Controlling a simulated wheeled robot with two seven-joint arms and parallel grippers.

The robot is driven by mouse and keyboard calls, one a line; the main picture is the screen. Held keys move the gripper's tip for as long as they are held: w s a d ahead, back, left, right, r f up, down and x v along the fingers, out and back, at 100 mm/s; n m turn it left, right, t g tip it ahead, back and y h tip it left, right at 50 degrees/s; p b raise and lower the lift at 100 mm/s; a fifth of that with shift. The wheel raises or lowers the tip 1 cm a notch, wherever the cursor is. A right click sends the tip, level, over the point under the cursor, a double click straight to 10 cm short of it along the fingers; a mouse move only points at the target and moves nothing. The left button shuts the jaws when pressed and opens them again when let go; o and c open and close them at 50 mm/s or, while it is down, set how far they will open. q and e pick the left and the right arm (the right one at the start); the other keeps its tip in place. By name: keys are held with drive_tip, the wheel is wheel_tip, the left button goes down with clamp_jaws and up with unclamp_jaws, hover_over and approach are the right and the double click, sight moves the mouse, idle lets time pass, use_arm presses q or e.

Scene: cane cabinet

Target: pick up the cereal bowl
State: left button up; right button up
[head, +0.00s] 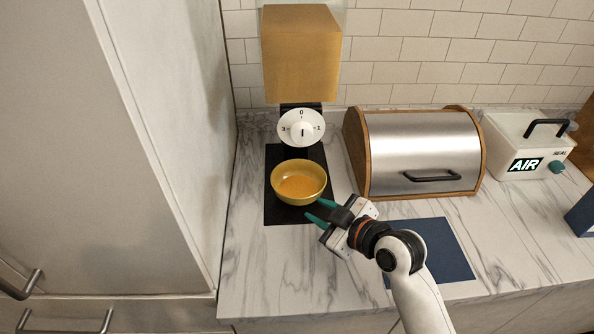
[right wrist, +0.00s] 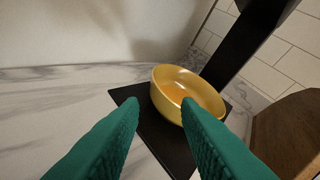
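The yellow cereal bowl (head: 299,182) stands upright on a black base (head: 284,214) under the dispenser in the head view. Some orange contents show on its floor. The bowl also shows in the right wrist view (right wrist: 168,83), beyond my fingertips. My right gripper (head: 318,211) is just in front and to the right of the bowl, with its green fingers apart. Its fingers also show in the right wrist view (right wrist: 160,108), open with nothing between them. The gripper appears close to the bowl but not around it. My left gripper is not in view.
The dispenser's amber hopper (head: 301,55) and white dial (head: 301,128) are above and behind the bowl. A steel bread box (head: 418,155) stands to the right, then a white device (head: 525,147) marked AIR. A blue mat (head: 446,252) lies in front. A tall cabinet (head: 170,130) stands left.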

sight(285, 194)
drive_tip(key=shift+w+a, duration=0.55)
drive_tip(key=shift+w, duration=0.3)
drive_tip(key=p+x, duration=0.1)
drive_tip(key=x, duration=0.3)
drive_tip(key=shift+a+f, duration=0.1)
drive_tip(key=shift+a, duration=0.2)
drive_tip(key=p+x, duration=0.1)
drive_tip(key=x, duration=0.1)
drive_tip(key=p+x, duration=0.1)
drive_tip(key=x, duration=0.1)
drive_tip(key=shift+w+a, duration=0.15)
drive_tip(key=shift+a, duration=0.4)
drive_tip(key=shift+w+a+f, duration=0.15)
drive_tip(key=shift+w, duration=0.2)
drive_tip(key=shift+c, duration=0.2)
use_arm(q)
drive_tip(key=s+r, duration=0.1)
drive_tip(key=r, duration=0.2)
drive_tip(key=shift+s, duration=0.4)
use_arm(e)
drive_tip(key=shift+s, duration=0.1)
clamp_jaws()
